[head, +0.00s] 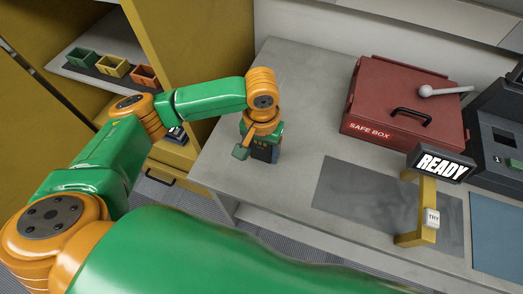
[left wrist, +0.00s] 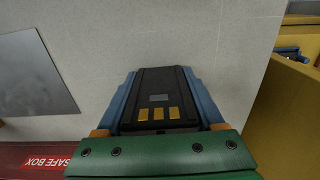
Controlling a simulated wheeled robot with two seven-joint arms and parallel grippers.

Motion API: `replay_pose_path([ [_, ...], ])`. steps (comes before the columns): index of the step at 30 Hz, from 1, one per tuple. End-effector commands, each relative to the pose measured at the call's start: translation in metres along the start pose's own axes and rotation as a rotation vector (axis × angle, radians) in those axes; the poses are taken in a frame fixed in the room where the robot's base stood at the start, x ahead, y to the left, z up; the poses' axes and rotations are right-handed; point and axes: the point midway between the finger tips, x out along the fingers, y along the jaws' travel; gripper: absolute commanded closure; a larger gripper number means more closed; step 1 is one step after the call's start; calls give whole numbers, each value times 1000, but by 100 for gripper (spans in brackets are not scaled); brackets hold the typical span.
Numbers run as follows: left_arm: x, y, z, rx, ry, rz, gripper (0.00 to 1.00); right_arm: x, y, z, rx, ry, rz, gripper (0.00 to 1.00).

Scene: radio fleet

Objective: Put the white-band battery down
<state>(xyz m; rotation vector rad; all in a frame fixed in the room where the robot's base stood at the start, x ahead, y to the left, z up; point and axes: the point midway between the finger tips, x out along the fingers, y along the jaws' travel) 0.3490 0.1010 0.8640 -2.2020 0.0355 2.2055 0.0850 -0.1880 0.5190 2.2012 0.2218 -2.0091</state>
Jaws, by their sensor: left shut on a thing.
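My left gripper (head: 262,142) is over the left part of the grey worktop, pointing down. In the left wrist view its two blue fingers (left wrist: 158,88) are shut on the sides of a black battery (left wrist: 160,78). The battery has a small grey label and three gold contacts; I cannot make out a white band. In the head view the battery (head: 264,153) shows as a dark block under the gripper, at or just above the worktop. I cannot tell whether it touches. My right gripper is not in view.
The worktop (head: 304,100) is clear around the battery. A red safe box (head: 385,85), a dark grey mat (head: 345,190) and a yellow stand with a READY sign (head: 441,165) are to the right. Green, yellow and orange bins (head: 113,66) sit on a shelf at left.

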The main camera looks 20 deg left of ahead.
Motion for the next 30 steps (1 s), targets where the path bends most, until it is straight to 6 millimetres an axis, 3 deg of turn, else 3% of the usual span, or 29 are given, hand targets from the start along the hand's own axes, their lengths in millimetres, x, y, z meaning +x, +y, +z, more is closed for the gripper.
replay_pose_path([
  [11,9,0,0,0,1,0,100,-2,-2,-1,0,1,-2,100],
  [12,10,0,0,0,0,0,25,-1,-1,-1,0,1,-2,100],
  [15,10,1,0,0,1,0,0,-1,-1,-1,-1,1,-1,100],
  [23,6,1,0,0,3,1,0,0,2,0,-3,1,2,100],
  [26,-13,1,-1,0,5,3,0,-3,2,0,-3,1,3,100],
  [30,-54,2,-1,1,6,3,0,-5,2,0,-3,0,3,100],
])
